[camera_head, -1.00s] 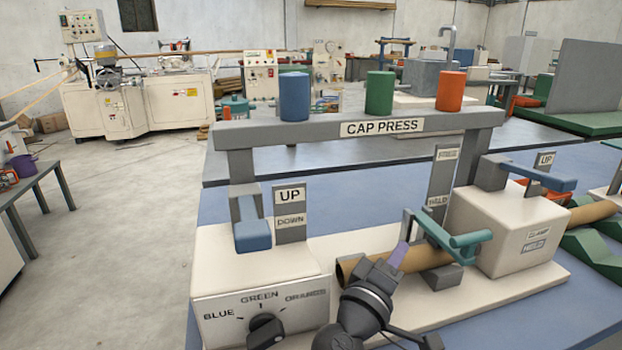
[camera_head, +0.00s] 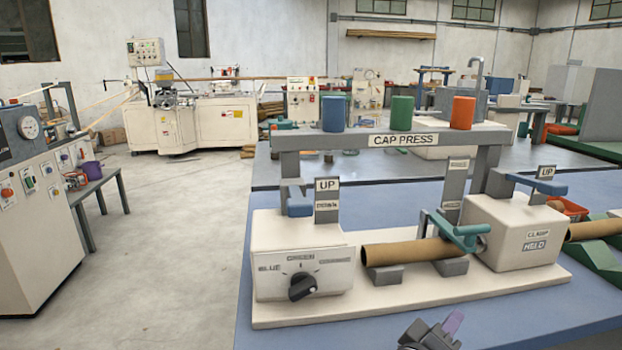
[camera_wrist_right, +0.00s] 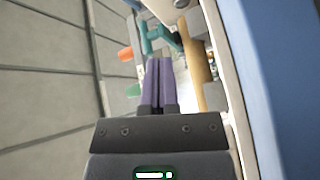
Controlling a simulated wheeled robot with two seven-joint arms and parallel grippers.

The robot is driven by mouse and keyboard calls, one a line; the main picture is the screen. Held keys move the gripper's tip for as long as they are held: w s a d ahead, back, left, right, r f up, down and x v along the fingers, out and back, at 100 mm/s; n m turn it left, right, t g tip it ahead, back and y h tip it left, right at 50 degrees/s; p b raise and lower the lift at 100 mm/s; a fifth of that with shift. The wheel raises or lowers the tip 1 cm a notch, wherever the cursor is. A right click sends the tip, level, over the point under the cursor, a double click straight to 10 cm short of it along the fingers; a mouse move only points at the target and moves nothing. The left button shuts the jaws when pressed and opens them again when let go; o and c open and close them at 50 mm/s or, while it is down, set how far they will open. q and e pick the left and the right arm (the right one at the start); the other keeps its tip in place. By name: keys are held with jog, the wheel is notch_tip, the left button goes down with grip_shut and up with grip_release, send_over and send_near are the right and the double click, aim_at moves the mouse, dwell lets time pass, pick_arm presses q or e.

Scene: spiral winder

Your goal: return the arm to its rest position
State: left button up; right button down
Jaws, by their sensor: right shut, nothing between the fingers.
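My right gripper (camera_head: 445,328) shows at the bottom edge of the head view, in front of the cap press and apart from it. In the right wrist view its two purple fingers (camera_wrist_right: 158,84) lie side by side, shut with nothing between them. The cap press (camera_head: 403,140) stands on a cream base. A brown tube (camera_head: 412,251) lies on its supports in front. The teal clamp handle (camera_head: 462,232) sits at the tube's right end beside the clamp box (camera_head: 512,230), whose labels read UP and HELD. My left gripper is not in view.
Blue, green and orange caps (camera_head: 402,111) stand on the press beam. The selector knob (camera_head: 302,287) is on the left box, beside a blue lever (camera_head: 299,208). A control cabinet (camera_head: 38,200) stands at the far left. Open floor (camera_head: 180,250) lies between cabinet and blue table (camera_head: 560,312).

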jog(key=s+d+f+m+g+y, duration=0.25)
jog(key=s+f+g+y, duration=0.35)
jog(key=s+f, duration=0.85)
jog(key=s+a+f+g+y, duration=0.2)
jog(key=s+a+g+y, duration=0.15)
jog(key=s, duration=0.45)
jog(key=s+a+f+g+y, duration=0.2)
jog(key=s+a+y, duration=0.3)
jog(key=s, duration=0.3)
jog(key=s+d+f+p, duration=0.25)
jog(key=f+p, duration=0.25)
jog(key=f, duration=0.7)
pick_arm(q)
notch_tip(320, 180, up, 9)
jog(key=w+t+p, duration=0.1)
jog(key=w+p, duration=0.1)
jog(key=p, duration=0.2)
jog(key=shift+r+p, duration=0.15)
jog(key=shift+p, duration=0.15)
pick_arm(e)
jog(key=s+d+f+g, duration=0.1)
jog(key=s+d+f, duration=0.1)
jog(key=s, duration=0.5)
jog(key=s+d+f+g+h, duration=0.1)
jog(key=s+d+f, duration=0.1)
jog(key=s, duration=0.6)
jog(key=shift+s+d+f+n, duration=0.3)
jog(key=shift+f+n, duration=0.05)
jog(key=shift+f, duration=0.3)
